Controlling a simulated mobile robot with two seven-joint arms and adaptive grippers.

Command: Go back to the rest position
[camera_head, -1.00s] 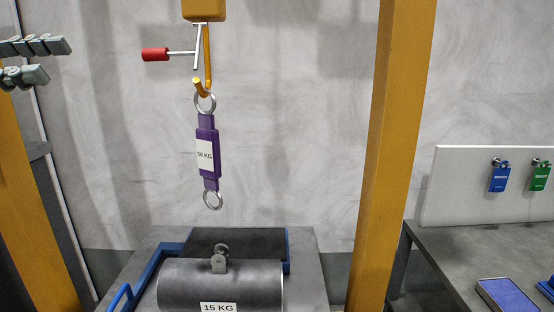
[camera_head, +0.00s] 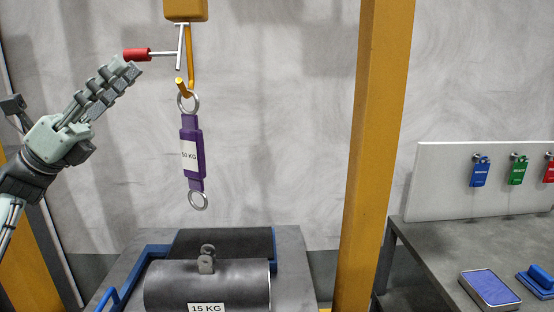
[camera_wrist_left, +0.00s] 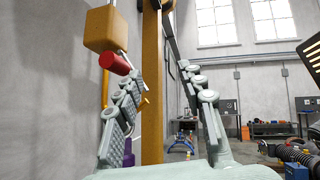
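My left gripper (camera_head: 122,72) reaches in from the left in the head view, its fingers pointing up and right. The tips appear just below a red handle (camera_head: 136,54) on a white lever; I cannot tell whether they touch. In the left wrist view the fingers (camera_wrist_left: 160,75) are spread wide with nothing between them, and the red handle (camera_wrist_left: 115,63) shows beside the left finger's tip. My right gripper is not in view.
A purple 50 KG piece (camera_head: 192,150) hangs from a yellow hook (camera_head: 188,86). Below it a dark 15 KG cylinder (camera_head: 210,285) lies on a grey stand. A yellow post (camera_head: 370,150) stands right of them. A table (camera_head: 430,245) at right holds a tray (camera_head: 489,290).

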